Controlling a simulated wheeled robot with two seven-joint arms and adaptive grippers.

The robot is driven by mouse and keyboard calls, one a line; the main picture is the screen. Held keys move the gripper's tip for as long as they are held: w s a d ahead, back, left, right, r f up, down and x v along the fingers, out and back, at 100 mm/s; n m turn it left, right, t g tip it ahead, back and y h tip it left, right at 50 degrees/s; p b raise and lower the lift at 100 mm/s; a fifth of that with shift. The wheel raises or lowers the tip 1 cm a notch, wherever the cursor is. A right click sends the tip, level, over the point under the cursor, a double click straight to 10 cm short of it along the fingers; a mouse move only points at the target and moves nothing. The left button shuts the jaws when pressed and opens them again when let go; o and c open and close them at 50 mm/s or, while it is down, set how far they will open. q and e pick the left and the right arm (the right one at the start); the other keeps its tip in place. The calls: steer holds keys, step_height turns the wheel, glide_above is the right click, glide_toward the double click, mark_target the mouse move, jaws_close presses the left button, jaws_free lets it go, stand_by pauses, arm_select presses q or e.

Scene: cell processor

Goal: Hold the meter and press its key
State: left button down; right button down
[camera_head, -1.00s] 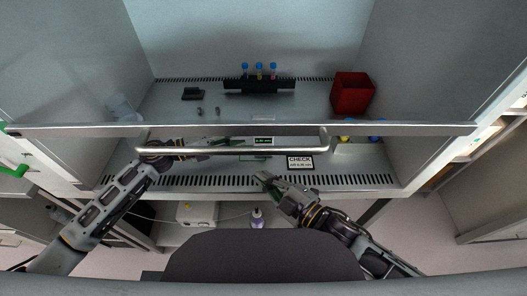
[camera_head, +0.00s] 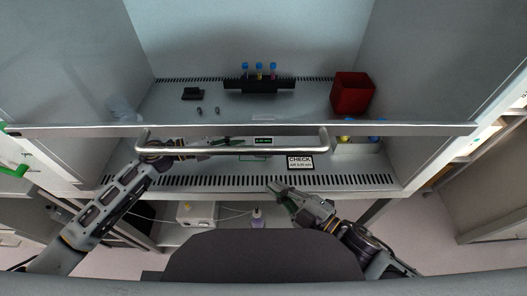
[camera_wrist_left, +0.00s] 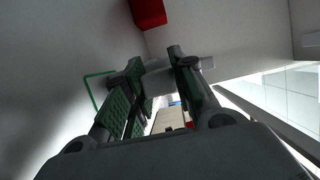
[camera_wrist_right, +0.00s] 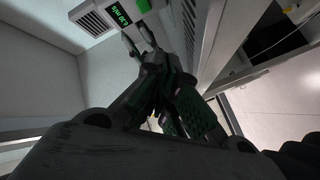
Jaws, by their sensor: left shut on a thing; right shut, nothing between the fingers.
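The meter's pale body (camera_wrist_left: 158,76) sits between the fingers of my left gripper (camera_wrist_left: 160,65) in the left wrist view. In the head view my left gripper (camera_head: 228,143) is partly behind the metal handle bar. A dark display (camera_head: 263,141) with green digits shows just right of it. The display (camera_wrist_right: 118,14) also shows in the right wrist view, beside a green square (camera_wrist_right: 143,7). My right gripper (camera_head: 273,186) is shut and empty, near the front grille and apart from the display. It also shows in the right wrist view (camera_wrist_right: 138,38).
A sign reading CHECK (camera_head: 300,162) stands right of the display. The handle bar (camera_head: 230,150) and sash edge cross in front. A red bin (camera_head: 351,94) and a black rack (camera_head: 259,87) with blue-capped tubes stand farther back. A green outline (camera_wrist_left: 92,88) marks the work surface.

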steer(key=shift+v, duration=0.9)
steer(key=shift+s, duration=0.1)
arm_select(q)
steer(key=c, duration=1.1)
jaws_free()
steer(key=o, duration=1.1)
steer(key=shift+a, duration=0.15)
steer(key=shift+a+b, duration=0.9)
steer(key=shift+a, duration=2.9)
arm_select(e)
steer(key=shift+f, duration=0.9)
